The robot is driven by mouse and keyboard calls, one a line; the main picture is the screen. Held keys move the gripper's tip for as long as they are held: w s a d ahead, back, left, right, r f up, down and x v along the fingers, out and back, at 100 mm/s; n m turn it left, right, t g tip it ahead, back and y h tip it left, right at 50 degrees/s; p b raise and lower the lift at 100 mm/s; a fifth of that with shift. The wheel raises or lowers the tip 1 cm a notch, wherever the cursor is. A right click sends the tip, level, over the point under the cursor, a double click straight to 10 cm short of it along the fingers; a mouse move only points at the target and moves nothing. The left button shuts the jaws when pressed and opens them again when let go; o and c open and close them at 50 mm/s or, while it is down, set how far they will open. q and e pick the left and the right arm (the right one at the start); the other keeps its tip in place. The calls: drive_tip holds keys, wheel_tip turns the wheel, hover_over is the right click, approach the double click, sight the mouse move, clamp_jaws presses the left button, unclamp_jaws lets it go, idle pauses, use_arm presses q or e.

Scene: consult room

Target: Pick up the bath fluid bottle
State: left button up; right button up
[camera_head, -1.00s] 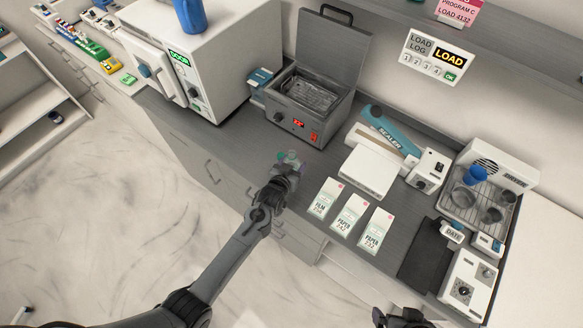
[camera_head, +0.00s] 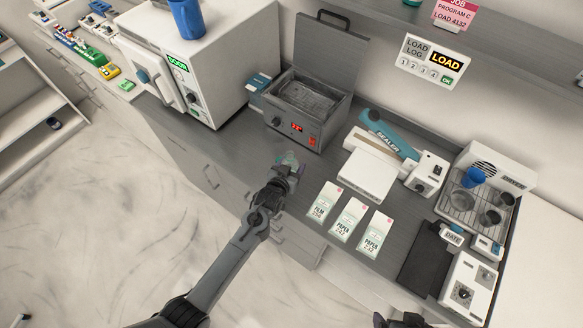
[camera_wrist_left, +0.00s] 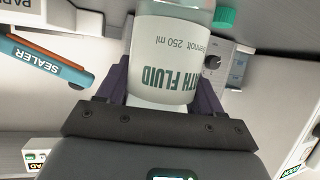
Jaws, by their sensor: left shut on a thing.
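The bath fluid bottle (camera_wrist_left: 168,62) fills the middle of the left wrist view, with a white label reading "TH FLUID" and "250 ml". My left gripper (camera_wrist_left: 165,85) is shut on it, one dark finger on each side. In the head view the left gripper (camera_head: 286,170) is over the counter in front of the grey bath, and only a small greenish part of the bottle (camera_head: 290,158) shows past it. I cannot tell whether the bottle touches the counter. My right gripper (camera_head: 398,320) is partly visible at the bottom edge; its fingers are cut off.
The grey bath (camera_head: 305,110) has its lid raised. A white autoclave (camera_head: 190,70) stands left, a sealer (camera_head: 385,145) right. Several film and paper packets (camera_head: 348,218) lie right of the gripper, with a tray of cups (camera_head: 480,205) beyond. A green cap-like thing (camera_wrist_left: 226,18) shows in the wrist view.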

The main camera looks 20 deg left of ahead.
use_arm(q)
drive_tip(key=shift+r, duration=0.85)
drive_tip(key=s+d+r, duration=0.5)
drive_tip(key=d+r, duration=0.2)
drive_tip(key=d, duration=0.2)
drive_tip(key=shift+s+d+r+b, duration=0.15)
drive_tip(key=shift+s+d+b, duration=0.2)
drive_tip(key=shift+d+b, duration=0.05)
drive_tip(key=shift+d+r, duration=0.1)
